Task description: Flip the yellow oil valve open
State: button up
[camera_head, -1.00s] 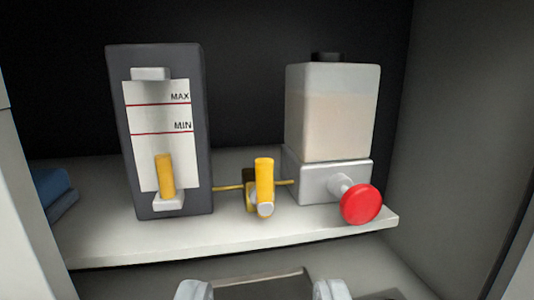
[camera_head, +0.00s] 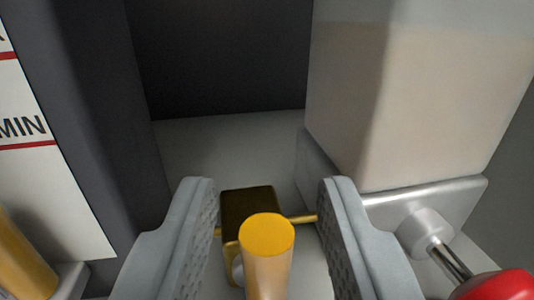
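The yellow oil valve handle (camera_head: 266,250) stands up in the lower middle of the view, its round top facing me. Its dark and brass valve body (camera_head: 250,203) is just behind it, on a thin yellow pipe (camera_head: 302,219). My gripper (camera_head: 267,195) is open, one finger on each side of the handle. Gaps show between the handle and both fingers, so it is not gripped. The lower part of the handle is cut off by the bottom edge.
A dark gauge panel (camera_head: 85,110) with a MIN mark and a yellow level stick (camera_head: 20,262) stands at left. A translucent reservoir (camera_head: 410,90) on a grey base (camera_head: 440,200) is at right, close to my right finger. A red knob (camera_head: 497,287) sticks out at lower right.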

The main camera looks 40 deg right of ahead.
jog(key=shift+w+d, duration=0.3)
grip_shut()
jog(key=n, duration=0.2)
jog(key=a+n, duration=0.1)
jog(key=n, duration=0.1)
jog(key=shift+w+a+f+t, duration=0.2)
jog(key=shift+w+t, duration=0.2)
jog(key=shift+w+a+f+n+t+h, duration=0.15)
jog(key=shift+a+n, duration=0.1)
jog(key=shift+n, duration=0.7)
jog(key=shift+w+a+f+n+t+h, duration=0.1)
jog(key=shift+a+f+n+t+h, duration=0.1)
jog(key=shift+n, duration=0.75)
